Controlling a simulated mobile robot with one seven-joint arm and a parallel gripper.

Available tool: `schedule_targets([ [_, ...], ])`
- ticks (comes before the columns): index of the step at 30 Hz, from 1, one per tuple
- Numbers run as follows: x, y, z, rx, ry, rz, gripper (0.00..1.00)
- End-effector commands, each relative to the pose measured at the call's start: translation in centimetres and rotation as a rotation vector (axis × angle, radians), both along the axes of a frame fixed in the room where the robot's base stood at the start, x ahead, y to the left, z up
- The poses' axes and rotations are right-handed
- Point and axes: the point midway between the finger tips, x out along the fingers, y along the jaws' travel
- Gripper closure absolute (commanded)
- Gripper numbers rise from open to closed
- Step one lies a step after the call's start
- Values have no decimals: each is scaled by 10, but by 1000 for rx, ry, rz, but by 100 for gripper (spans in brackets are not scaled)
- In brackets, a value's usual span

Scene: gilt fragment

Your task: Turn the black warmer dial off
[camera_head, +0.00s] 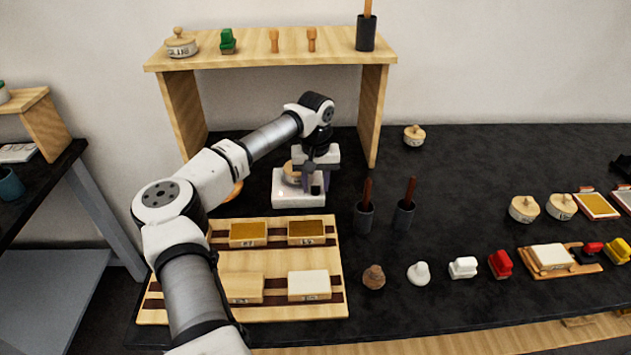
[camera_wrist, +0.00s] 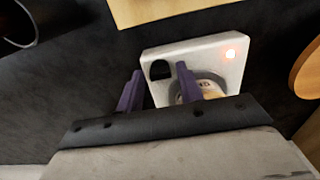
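The warmer is a white box (camera_head: 284,198) on the black counter under the wooden shelf. It also shows in the wrist view (camera_wrist: 205,47), with an orange-red light (camera_wrist: 231,54) glowing at one corner. Its black dial (camera_wrist: 160,69) is at the other corner and shows in the head view (camera_head: 316,189). A round labelled pot (camera_head: 290,172) sits on the warmer, partly hidden by my gripper. My gripper (camera_wrist: 160,70) has its two purple fingers apart, and the dial appears between their tips in the wrist view. I cannot tell whether the fingers touch the dial.
A wooden shelf (camera_head: 270,60) spans above the warmer, its right leg close by. Two dark cups with brown handles (camera_head: 364,217) stand to the right. A wooden tray with several blocks (camera_head: 272,268) lies in front. Stamps and lidded pots (camera_head: 523,209) stand further right.

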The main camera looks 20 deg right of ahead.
Motion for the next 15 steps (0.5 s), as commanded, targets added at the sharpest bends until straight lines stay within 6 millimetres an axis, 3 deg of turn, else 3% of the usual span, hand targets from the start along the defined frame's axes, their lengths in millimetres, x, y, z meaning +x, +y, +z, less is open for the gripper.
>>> schedule_targets([
  [1, 0, 0, 0, 0, 0, 0, 70],
  [8, 0, 0, 1, 0, 0, 0, 99],
  [15, 0, 0, 0, 0, -1, 21, 99],
])
